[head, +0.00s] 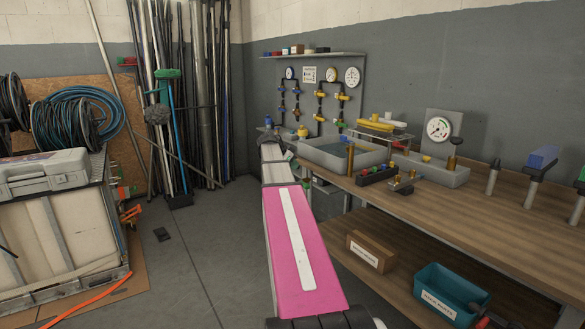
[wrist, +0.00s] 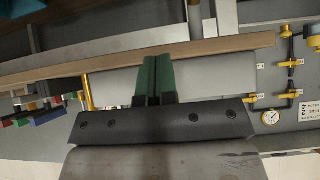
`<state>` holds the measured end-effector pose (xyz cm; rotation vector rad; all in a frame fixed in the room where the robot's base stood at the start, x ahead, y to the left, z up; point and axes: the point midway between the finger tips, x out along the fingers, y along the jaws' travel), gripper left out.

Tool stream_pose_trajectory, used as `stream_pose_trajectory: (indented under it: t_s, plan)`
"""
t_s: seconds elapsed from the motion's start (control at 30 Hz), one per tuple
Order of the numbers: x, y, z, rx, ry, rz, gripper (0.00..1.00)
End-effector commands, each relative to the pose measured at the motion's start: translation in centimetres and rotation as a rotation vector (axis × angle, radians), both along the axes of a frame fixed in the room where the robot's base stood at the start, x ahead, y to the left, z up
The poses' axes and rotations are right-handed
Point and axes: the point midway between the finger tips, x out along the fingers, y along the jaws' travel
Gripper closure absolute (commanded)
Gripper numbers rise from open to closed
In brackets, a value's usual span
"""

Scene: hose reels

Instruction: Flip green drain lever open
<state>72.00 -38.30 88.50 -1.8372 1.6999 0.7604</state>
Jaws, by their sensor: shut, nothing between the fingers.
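My gripper (wrist: 155,66) shows in the wrist view as two dark green fingers pressed together, with nothing between them. In the head view my arm reaches away to the left end of the workbench, and its far end is beside the grey basin (head: 318,151). A small green piece (head: 307,183) shows below the front of the basin, close to my arm. It may be the drain lever, but it is too small to tell its position. No green lever can be made out in the wrist view, and I see no contact with one.
The wooden workbench (head: 462,202) runs along the right, with a lower shelf holding a teal bin (head: 437,290) and a brown box (head: 364,257). Gauges and valved pipes hang on the wall behind. The floor left of my arm is mostly clear. The bench edge (wrist: 215,45) crosses the wrist view.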

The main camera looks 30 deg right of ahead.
Motion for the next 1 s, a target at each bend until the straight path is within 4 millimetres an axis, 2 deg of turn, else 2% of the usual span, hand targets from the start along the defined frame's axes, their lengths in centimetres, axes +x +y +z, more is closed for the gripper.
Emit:
stream_pose_trajectory:
  t_s: [0.37,0.63,1.0]
  plan:
    - [0.5,-5.1,-5.1,0.001,0.001,-0.001,1.00]
    - [0.4,-5.0,-8.3,0.001,0.001,0.001,1.00]
    - [0.4,-5.0,-9.0,0.000,-0.001,0.001,1.00]
